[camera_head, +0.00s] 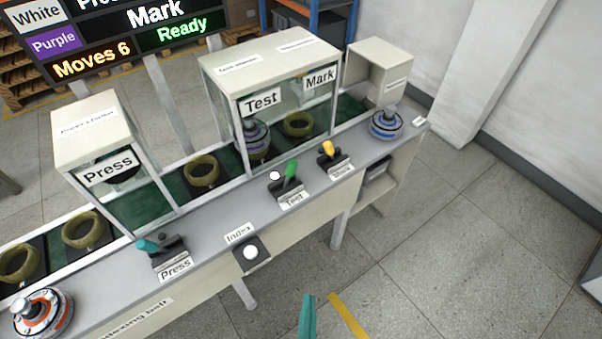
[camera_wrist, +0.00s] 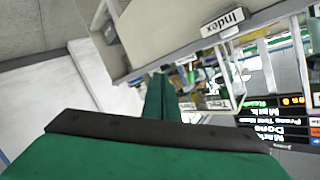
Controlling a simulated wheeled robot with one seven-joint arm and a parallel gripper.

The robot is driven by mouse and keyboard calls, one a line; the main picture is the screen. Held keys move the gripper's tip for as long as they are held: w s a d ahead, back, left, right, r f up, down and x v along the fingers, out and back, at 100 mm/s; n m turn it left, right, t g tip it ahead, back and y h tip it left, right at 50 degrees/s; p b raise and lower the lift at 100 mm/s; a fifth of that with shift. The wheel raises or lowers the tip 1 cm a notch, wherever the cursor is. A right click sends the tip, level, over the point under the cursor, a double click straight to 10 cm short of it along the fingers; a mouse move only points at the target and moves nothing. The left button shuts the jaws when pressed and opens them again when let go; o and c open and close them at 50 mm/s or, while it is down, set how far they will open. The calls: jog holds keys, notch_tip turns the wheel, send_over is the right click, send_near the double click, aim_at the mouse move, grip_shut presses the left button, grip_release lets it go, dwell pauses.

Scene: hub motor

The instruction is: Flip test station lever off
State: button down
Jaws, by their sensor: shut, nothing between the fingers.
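The test lever has a green handle (camera_head: 291,171) on a dark base, behind a "Test" label (camera_head: 292,199) on the bench's front ledge. The handle stands up, and a white knob or lamp (camera_head: 275,176) sits to its left. The test station (camera_head: 262,104) is the glazed box behind it, with a motor part inside. My gripper (camera_head: 309,312) shows as a teal finger at the bottom edge, in front of the bench and apart from the lever. In the wrist view, its green fingers (camera_wrist: 162,98) are together and empty. The lever is not clear in the wrist view.
The yellow mark lever (camera_head: 327,149) is just right of the test lever. The teal press lever (camera_head: 150,245) and white index button (camera_head: 250,252) are to the left. Motor hubs (camera_head: 386,123) (camera_head: 43,312) stand at the ledge's ends. The floor in front is open.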

aim_at(289, 175)
jog(key=w+d+r+m+y, duration=0.1)
jog(key=w+m, duration=0.3)
jog(key=w, duration=0.5)
jog(key=w+d+r+m+y, duration=0.1)
jog(key=w+r+m, duration=0.2)
jog(key=w, duration=0.7)
jog(key=w+d+r+m+y, duration=0.1)
jog(key=w+r+m, duration=0.2)
jog(key=w, duration=0.7)
jog(key=m, duration=0.2)
jog(key=shift+m+t, duration=0.3)
jog(key=shift+t, duration=0.1)
jog(key=shift+a+r, duration=0.1)
jog(key=x, duration=0.9)
jog(key=shift+w+a, duration=0.15)
jog(key=shift+w, duration=0.15)
jog(key=shift+a, duration=0.35)
jog(key=shift+s+a+r, duration=0.3)
jog(key=shift+s+a, duration=0.1)
jog(key=shift+a, duration=0.25)
jog(key=shift+s+a+r, duration=0.3)
jog(key=shift+s+a, duration=0.05)
jog(key=shift+a, duration=0.35)
jog(key=shift+a, duration=0.1)
